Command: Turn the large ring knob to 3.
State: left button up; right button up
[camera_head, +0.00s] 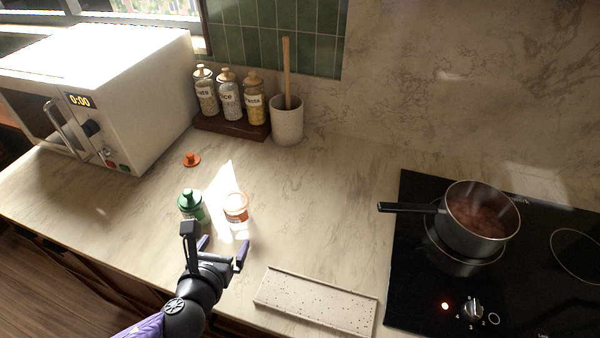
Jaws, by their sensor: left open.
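A silver knob (473,308) stands at the front of the black cooktop (410,270), at the lower right. Small white numbers are printed around it, and a ring mark is printed at its right. Its exact setting is too small to tell. A small orange-red light (445,306) glows to its left. My left gripper (222,249) is open and empty over the counter, far to the left of the knob. My right gripper is not in view.
A saucepan (480,215) with reddish-brown contents stands on the cooktop behind the knob, its handle pointing left. A speckled tray (315,300) lies between my left gripper and the cooktop. A green-lidded jar (191,205) and an orange-banded jar (236,208) stand just beyond the gripper.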

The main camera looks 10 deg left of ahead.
aim_at(471, 310)
jog(key=z, duration=1.4)
